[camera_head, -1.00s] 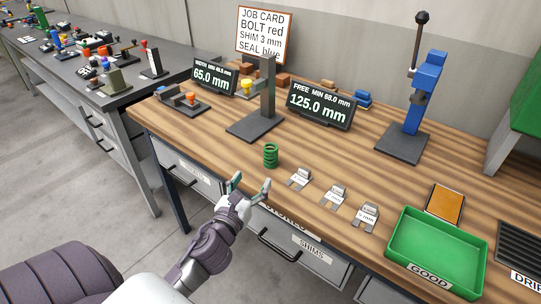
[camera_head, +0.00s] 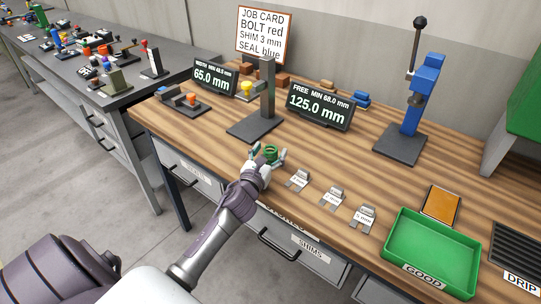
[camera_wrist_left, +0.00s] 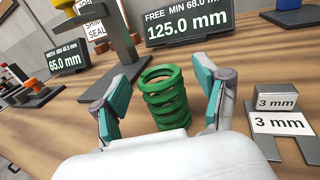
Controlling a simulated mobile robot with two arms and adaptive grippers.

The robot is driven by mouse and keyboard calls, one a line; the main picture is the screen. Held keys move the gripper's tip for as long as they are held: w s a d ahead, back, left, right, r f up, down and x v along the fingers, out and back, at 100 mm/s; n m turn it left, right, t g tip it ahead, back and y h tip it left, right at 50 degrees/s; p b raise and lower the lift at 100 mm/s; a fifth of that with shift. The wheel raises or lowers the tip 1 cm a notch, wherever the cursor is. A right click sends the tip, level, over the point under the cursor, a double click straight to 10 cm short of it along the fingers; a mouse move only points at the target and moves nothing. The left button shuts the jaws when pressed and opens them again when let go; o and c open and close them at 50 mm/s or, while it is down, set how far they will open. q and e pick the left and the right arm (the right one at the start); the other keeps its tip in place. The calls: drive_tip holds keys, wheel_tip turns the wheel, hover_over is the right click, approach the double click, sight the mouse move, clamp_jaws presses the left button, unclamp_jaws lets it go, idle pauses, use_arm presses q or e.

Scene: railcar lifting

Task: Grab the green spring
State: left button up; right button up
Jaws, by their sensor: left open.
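The green spring (camera_head: 271,152) stands upright on the wooden bench, near its front edge. My left gripper (camera_head: 267,156) is open, with its fingers on either side of the spring. The left wrist view shows the green coil (camera_wrist_left: 165,97) between the two teal-padded fingers of my left gripper (camera_wrist_left: 162,104), with a gap to each finger visible. The lower part of the spring is hidden by the hand in the head view. My right gripper is not in view.
Shims (camera_head: 299,180) lie in a row to the right of the spring. A dark stand (camera_head: 264,101) rises behind it, with the 125.0 mm display (camera_head: 319,106) nearby. A green GOOD tray (camera_head: 436,249) and a blue press (camera_head: 411,105) stand farther right.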

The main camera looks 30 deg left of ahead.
use_arm(q)
drive_tip(key=shift+w+a, duration=0.1)
drive_tip(key=shift+w, duration=0.3)
drive_tip(key=shift+s, duration=0.1)
drive_tip(key=shift+c, duration=0.3)
clamp_jaws()
